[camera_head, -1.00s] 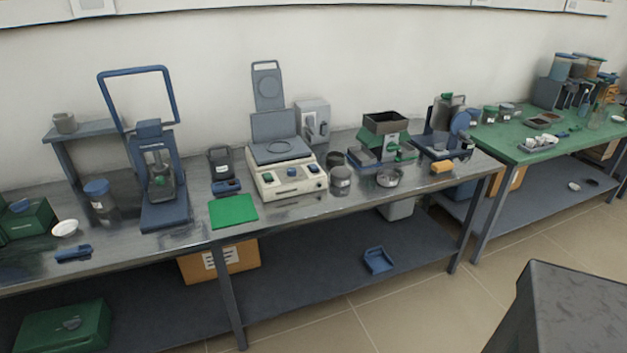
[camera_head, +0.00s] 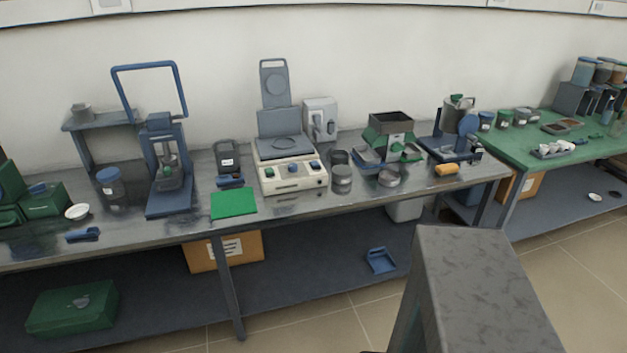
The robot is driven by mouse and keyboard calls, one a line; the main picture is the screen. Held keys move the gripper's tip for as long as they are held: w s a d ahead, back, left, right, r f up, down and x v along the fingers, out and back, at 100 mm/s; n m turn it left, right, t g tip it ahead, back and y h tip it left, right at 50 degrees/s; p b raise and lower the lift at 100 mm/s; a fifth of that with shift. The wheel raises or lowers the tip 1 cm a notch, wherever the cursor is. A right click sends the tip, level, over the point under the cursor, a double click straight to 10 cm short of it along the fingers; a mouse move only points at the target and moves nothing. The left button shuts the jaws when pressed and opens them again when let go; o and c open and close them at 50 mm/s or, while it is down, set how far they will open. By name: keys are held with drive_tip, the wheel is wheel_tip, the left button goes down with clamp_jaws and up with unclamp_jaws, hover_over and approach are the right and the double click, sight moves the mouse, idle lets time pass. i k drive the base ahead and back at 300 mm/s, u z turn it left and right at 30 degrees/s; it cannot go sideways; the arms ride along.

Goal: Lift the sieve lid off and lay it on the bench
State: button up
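I cannot pick out the sieve lid with certainty at this distance. A short grey round stack (camera_head: 342,179) stands on the grey bench (camera_head: 290,208), right of a cream device, and may be the sieve with its lid. A low round metal pan or ring (camera_head: 389,179) sits just to its right. A darker round piece (camera_head: 340,158) is behind the stack. My gripper is not in view.
The cream device (camera_head: 292,178), green mat (camera_head: 234,203), blue press (camera_head: 168,190) and green-and-grey machine (camera_head: 391,135) crowd the bench. A bare strip runs along its front edge. A large grey block (camera_head: 470,290) fills the lower right foreground; I cannot tell whether it is mine.

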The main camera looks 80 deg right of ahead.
sight(340, 170)
drive_tip(key=u, duration=0.75)
drive_tip(key=k, duration=1.9)
drive_tip(key=z, duration=1.2)
